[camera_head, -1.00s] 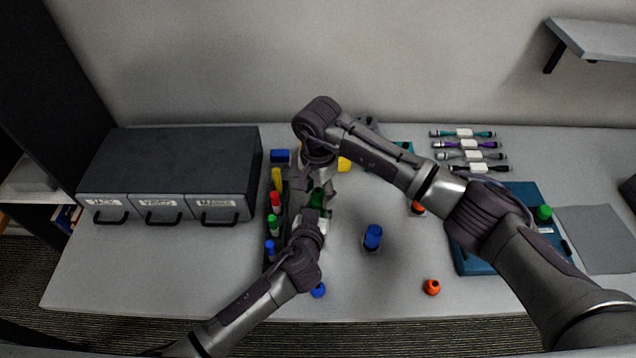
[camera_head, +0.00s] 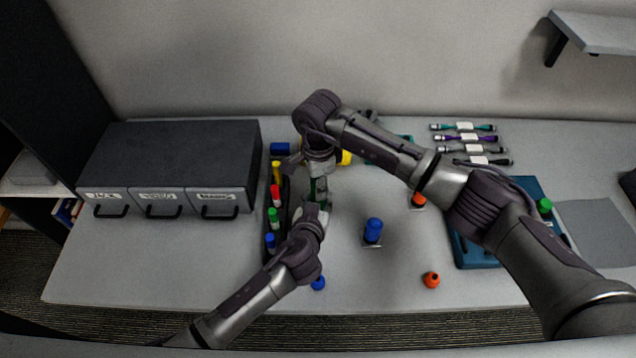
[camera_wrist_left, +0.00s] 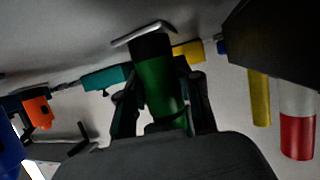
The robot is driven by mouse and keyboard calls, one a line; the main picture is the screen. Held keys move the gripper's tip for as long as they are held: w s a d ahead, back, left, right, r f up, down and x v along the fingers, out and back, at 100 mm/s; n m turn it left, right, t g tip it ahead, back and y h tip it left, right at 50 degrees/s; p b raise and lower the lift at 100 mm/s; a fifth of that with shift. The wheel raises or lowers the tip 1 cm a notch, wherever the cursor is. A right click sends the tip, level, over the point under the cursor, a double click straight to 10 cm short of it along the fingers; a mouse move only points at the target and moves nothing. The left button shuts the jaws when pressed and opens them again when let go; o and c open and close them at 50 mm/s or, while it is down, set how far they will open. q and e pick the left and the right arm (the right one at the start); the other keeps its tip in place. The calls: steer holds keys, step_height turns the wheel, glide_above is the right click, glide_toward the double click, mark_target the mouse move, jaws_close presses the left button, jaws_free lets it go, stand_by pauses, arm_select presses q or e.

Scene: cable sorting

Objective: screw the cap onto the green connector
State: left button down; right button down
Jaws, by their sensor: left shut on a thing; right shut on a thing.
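A green connector (camera_wrist_left: 162,88), a green cylinder with a black end, stands between the fingers of my left gripper (camera_wrist_left: 160,105) in the left wrist view. That gripper is shut on it. In the head view a little green of it (camera_head: 317,188) shows between my two grippers. My left gripper (camera_head: 314,206) is on the near side of it. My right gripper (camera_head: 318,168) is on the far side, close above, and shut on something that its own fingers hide. I cannot make out the cap or whether it touches the connector.
A dark rack (camera_head: 284,235) of coloured pieces stands just left of the grippers. A blue connector (camera_head: 373,230) stands to the right. Loose blue (camera_head: 318,283) and orange (camera_head: 432,280) pieces lie near the front edge. A blue tray (camera_head: 474,252) is at right, drawers (camera_head: 180,150) at left.

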steer(key=m, duration=0.9)
steer(key=shift+m, duration=0.4)
steer(key=m, duration=1)
steer(key=c, duration=0.7)
jaws_free()
steer(key=shift+c, duration=0.2)
steer(key=shift+r, duration=0.1)
step_height(320, 180, up, 12)
